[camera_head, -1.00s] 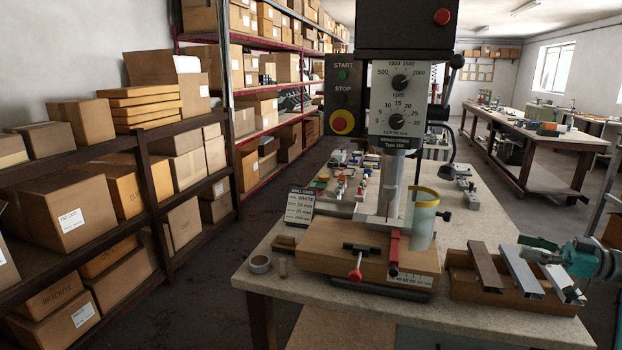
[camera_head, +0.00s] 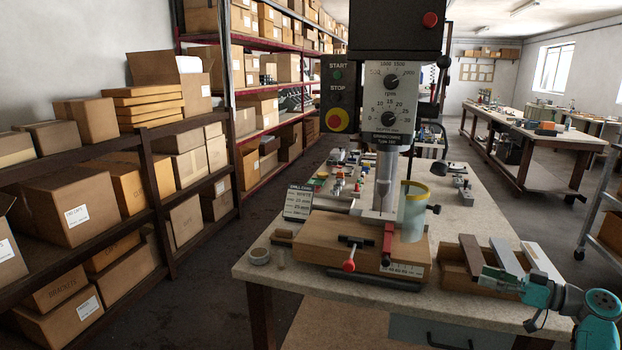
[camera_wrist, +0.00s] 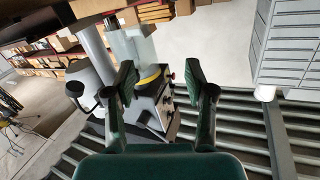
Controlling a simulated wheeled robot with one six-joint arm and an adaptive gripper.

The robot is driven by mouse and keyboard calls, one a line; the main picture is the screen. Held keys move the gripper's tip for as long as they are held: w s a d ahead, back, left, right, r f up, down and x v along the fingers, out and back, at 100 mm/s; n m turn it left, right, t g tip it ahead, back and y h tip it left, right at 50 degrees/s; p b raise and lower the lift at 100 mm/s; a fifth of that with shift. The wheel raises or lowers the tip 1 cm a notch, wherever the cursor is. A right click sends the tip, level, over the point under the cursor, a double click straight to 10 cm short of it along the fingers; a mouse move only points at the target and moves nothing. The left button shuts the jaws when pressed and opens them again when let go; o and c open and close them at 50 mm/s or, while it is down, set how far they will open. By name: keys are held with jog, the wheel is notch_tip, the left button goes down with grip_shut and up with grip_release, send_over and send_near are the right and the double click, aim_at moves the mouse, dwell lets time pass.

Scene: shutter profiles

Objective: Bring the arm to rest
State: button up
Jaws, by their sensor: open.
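My gripper (camera_head: 488,284) is at the lower right in the head view, in front of a wooden tray (camera_head: 453,271) on the bench. In the wrist view its two green-padded fingers (camera_wrist: 162,85) stand wide apart with nothing between them. The tray holds metal profiles: a brown one (camera_head: 473,256), a light one (camera_head: 508,256) and a grey one (camera_head: 541,261). The gripper covers part of the tray and the near ends of the profiles. I cannot tell from the head view how far the fingers are from them.
A drill press (camera_head: 393,95) with a wooden base block (camera_head: 330,246) stands on the bench left of the tray. Box-laden shelves (camera_head: 150,185) line the left side. A second bench (camera_head: 538,138) stands at the back right.

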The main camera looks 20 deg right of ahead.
jog(key=a+f+m+h, duration=0.3)
jog(key=a+f, duration=0.6)
jog(key=f, duration=0.3)
jog(key=a+f+m+h, duration=0.25)
jog(key=a+f, duration=0.55)
jog(key=f, duration=0.4)
jog(key=s+a+f+m+g+h, duration=0.2)
jog(key=s+a+f+m+h, duration=0.1)
jog(key=s+a+f, duration=0.95)
jog(key=s+a+r+h, duration=0.1)
jog(key=s+a+r, duration=0.1)
jog(key=s+a, duration=0.5)
jog(key=s+a+r+h, duration=0.2)
jog(key=s+a, duration=0.1)
jog(key=s, duration=0.7)
jog(key=s+a+r+n+t+y, duration=0.1)
jog(key=s+a+r+n+t, duration=0.1)
jog(key=s+r, duration=1.3)
notch_tip(320, 180, up, 3)
jog(key=shift+a+r+n+t, duration=0.1)
jog(key=shift+a+n+t, duration=0.2)
jog(key=shift+a+n, duration=0.6)
